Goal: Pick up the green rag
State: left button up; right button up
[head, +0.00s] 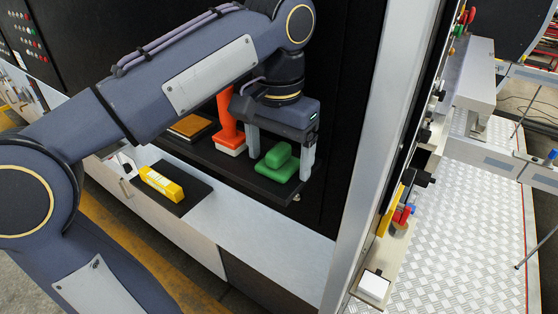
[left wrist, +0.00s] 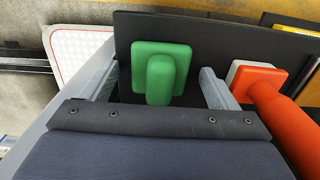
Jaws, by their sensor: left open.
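The green rag (head: 278,163) is a folded block with a raised ridge, lying on a black shelf (head: 228,164) in the head view. It also shows in the left wrist view (left wrist: 161,68). My left gripper (head: 280,160) points down over it, open, with one finger on each side of the rag. In the left wrist view the fingers (left wrist: 160,85) stand apart, left and right of the rag, with visible gaps. I cannot tell how far down the fingertips reach. My right gripper is not in view.
An orange-handled tool with a white base (head: 231,139) stands just left of the left gripper, close to one finger. An orange-brown pad (head: 191,125) lies farther left. A yellow box (head: 161,183) rests on a black mat on the light ledge. A grey post (head: 372,150) rises at right.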

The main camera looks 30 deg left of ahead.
aim_at(279, 148)
pick_arm(q)
jog(key=c, duration=1.1)
jog(key=shift+r, duration=0.1)
notch_tip(279, 148, up, 6)
jog(key=shift+f+p, duration=0.2)
jog(key=shift+p, duration=0.4)
notch_tip(279, 148, up, 3)
jog(key=p, duration=0.3)
jog(key=shift+r, duration=0.1)
jog(key=shift+r+p, duration=0.55)
jog(key=shift+p, duration=0.05)
